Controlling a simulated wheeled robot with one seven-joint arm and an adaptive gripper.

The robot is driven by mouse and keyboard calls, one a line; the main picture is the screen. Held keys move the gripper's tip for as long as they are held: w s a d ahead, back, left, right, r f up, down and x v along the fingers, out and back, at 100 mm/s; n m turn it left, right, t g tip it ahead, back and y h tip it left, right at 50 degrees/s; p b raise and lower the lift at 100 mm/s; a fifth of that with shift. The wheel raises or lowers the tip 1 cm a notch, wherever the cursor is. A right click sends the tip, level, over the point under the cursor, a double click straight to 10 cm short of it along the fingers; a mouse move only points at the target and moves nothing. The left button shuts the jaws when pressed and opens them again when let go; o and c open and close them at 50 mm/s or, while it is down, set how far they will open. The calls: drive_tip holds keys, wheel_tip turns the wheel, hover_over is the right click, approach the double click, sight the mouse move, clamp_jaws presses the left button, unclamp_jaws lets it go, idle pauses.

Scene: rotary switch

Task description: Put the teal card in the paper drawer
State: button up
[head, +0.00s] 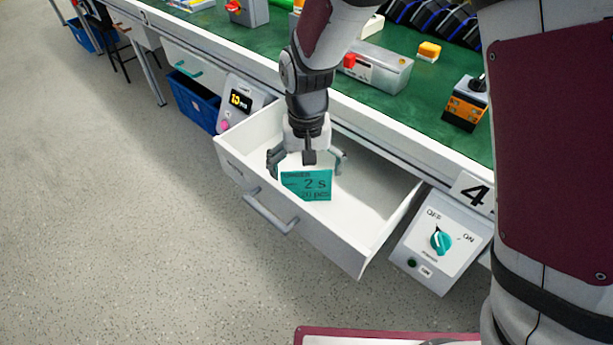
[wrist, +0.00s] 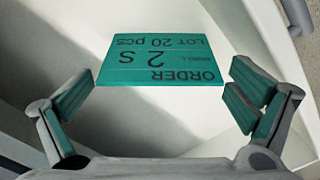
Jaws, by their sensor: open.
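The teal card (head: 306,184) has dark print and shows in the white drawer (head: 383,231), which is pulled out under the bench. In the wrist view the card (wrist: 160,62) appears between and beyond my fingers, with white drawer surfaces around it. My gripper (head: 308,160) is open, its fingers spread wide inside the drawer's outline. In the wrist view my gripper (wrist: 160,110) shows a gap on both sides of the card. I cannot tell whether the card lies flat on the drawer floor.
A box with a teal rotary switch (head: 441,240) marked OFF and ON is right of the drawer. The green bench top (head: 395,105) holds several devices. The floor in front is clear.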

sight(307, 172)
wheel_tip(307, 172, up, 8)
drive_tip(key=shift+r+p, duration=0.25)
drive_tip(key=shift+p, duration=0.9)
drive_tip(key=s+d+r, duration=1.2)
drive_tip(key=d+r, duration=0.1)
drive_tip(key=d, duration=0.2)
drive_tip(key=s+d, duration=0.3)
drive_tip(key=s, duration=0.5)
drive_tip(key=s+d+r+m, duration=0.1)
drive_tip(key=s+d, duration=0.3)
drive_tip(key=s, duration=0.4)
drive_tip(key=shift+s, duration=0.4)
drive_tip(key=shift+d+r, duration=0.1)
